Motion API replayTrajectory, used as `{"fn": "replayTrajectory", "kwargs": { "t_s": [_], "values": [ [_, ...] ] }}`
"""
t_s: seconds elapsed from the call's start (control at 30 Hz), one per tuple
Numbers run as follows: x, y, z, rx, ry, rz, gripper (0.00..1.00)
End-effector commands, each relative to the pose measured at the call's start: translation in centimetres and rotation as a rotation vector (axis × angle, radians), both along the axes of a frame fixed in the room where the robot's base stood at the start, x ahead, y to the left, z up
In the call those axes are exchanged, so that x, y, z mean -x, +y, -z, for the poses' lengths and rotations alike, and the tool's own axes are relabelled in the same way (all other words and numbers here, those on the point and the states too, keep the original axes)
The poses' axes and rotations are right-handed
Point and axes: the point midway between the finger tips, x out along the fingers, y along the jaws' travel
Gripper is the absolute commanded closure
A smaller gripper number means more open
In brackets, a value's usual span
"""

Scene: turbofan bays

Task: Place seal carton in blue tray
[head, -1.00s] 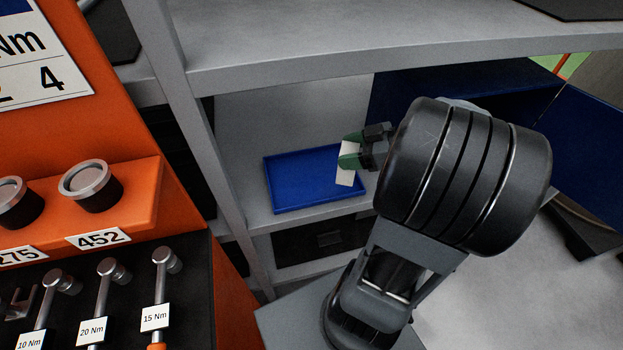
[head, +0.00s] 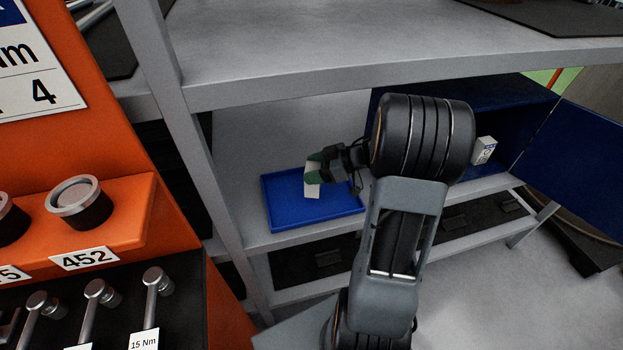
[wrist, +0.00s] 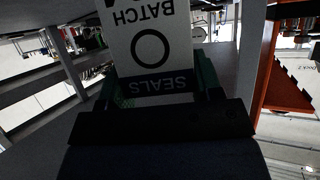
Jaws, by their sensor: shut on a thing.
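My gripper (head: 317,166) is shut on the seal carton (head: 312,188), a small white box, and holds it over the blue tray (head: 288,217). In the wrist view the carton (wrist: 150,45) fills the top middle, with "SEALS" and "BATCH" printed upside down, between the green-padded fingers. The blue tray lies flat on a grey shelf, left of my arm, and looks empty. I cannot tell how far the carton's lower end is above the tray floor.
A dark blue open cabinet (head: 530,110) stands to the right on the same shelf, with another small white carton (head: 485,150) at its front. A grey upper shelf (head: 400,72) and a grey post (head: 175,110) frame the space. An orange tool rack (head: 130,210) is at left.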

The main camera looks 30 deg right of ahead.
Motion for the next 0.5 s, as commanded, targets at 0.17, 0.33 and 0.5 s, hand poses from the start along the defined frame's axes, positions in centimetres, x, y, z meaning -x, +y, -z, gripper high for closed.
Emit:
{"fn": "replayTrajectory", "kwargs": {
  "t_s": [0.17, 0.33, 0.5],
  "values": [
    [-0.5, 0.1, 0.6, 0.0, 0.0, -0.002, 0.66],
    [-1.0, 0.1, 2.6, -0.003, 0.002, 0.0, 0.66],
    [-0.9, 0.1, 4.2, 0.001, -0.001, 0.0, 0.66]
  ]
}}
